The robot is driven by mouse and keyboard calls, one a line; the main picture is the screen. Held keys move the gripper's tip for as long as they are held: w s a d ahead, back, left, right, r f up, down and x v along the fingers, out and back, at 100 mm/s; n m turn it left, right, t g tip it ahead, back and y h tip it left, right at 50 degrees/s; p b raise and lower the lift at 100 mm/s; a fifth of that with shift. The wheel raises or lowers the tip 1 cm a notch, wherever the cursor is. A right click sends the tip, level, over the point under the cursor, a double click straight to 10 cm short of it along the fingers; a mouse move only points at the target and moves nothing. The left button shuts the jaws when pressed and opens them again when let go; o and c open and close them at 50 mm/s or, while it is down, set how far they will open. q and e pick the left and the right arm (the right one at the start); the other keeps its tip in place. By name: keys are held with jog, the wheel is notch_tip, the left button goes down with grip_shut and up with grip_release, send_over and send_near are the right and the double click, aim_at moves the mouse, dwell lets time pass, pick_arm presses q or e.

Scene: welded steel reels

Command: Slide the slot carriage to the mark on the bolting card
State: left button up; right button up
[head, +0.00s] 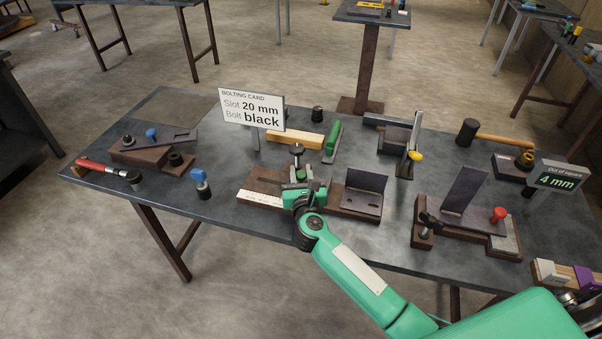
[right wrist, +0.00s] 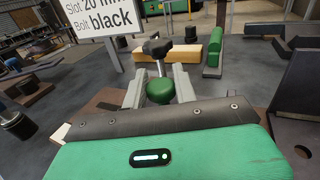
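The bolting card (head: 252,110) reads "Slot 20 mm, Bolt black"; its lower part also shows in the right wrist view (right wrist: 100,15). The slot carriage has a green knob (right wrist: 160,91) and, just beyond it, a black star knob (right wrist: 157,48) on a silver post. It sits on a brown fixture with a pale scale strip (head: 261,199). My right gripper (head: 302,180) is at the carriage. In the right wrist view its two grey fingers (right wrist: 160,80) stand either side of the green knob, with slim gaps showing. The carriage's pointer is hidden. My left gripper is not in view.
A dark angle bracket (head: 365,192) stands on the fixture right of my gripper. Behind are a yellow block (head: 294,135) and a green bar (head: 333,142). Black (head: 317,114) and blue (head: 200,183) bolts stand apart. A hammer (head: 490,134) lies at the right.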

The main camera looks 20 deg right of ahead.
grip_shut()
jog(key=w+a, duration=0.1)
jog(key=a, duration=0.1)
jog(key=w+a+b, duration=0.1)
jog(key=a, duration=0.1)
jog(key=w+a+b, duration=0.1)
jog(key=w+a, duration=0.1)
jog(key=shift+f, duration=0.1)
jog(key=shift+w+a, duration=0.4)
jog(key=shift+a, duration=0.15)
jog(key=o, duration=0.6)
grip_release()
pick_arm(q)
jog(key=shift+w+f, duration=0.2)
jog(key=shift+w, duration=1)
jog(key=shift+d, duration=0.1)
